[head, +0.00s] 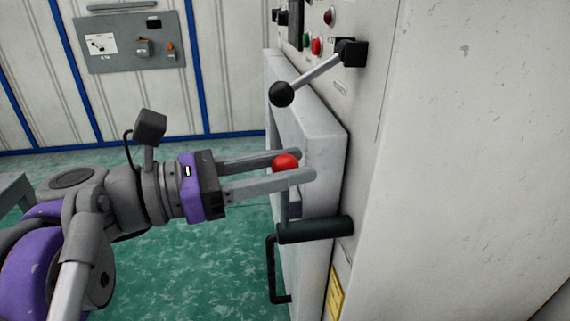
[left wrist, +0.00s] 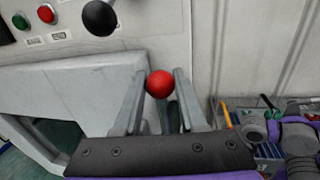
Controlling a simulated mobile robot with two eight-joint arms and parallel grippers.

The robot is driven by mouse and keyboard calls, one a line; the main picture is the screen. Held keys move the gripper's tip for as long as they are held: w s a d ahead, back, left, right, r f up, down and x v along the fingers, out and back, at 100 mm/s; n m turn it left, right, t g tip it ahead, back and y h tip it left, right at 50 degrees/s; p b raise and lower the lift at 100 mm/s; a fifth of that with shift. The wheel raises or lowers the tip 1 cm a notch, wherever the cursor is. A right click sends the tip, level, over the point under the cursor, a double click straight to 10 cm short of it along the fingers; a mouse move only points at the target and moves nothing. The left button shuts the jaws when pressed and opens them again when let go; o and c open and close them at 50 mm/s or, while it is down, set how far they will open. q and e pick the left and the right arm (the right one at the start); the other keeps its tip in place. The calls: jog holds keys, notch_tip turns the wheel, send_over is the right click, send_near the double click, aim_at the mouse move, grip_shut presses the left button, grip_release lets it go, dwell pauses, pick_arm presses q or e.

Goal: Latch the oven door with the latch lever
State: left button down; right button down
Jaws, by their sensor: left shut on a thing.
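The oven door (head: 316,150) is a thick grey panel at the front of the pale oven cabinet; I cannot tell whether it sits fully flush. The latch lever has a red ball knob (head: 285,162) on a short grey stem above a dark cylinder (head: 315,230) at the door's edge. My left gripper (head: 306,164) comes in from the left, its two fingers shut on the red knob, one on each side. In the left wrist view the red knob (left wrist: 158,84) sits between the fingertips (left wrist: 159,88). The stem below is partly hidden. My right gripper is not in view.
A lever with a black ball (head: 281,94) sticks out from the panel above the door, close over my left gripper. A black pull handle (head: 272,270) hangs lower on the door. A grey wall box (head: 136,42) is at the back. Green floor is open at left.

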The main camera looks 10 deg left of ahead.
pick_arm(q)
jog(key=w+n, duration=0.1)
jog(key=w+a+n, duration=0.1)
jog(key=w+f+n, duration=0.1)
jog(key=w+n, duration=0.1)
jog(key=shift+a+g+y, duration=0.15)
jog(key=shift+g+y, duration=0.15)
jog(key=shift+g, duration=0.1)
jog(key=shift+r, duration=0.1)
jog(key=shift+c, duration=2.4)
grip_release()
jog(key=shift+s, duration=0.1)
jog(key=b, duration=0.1)
send_near(304, 153)
jog(key=shift+v, duration=2.2)
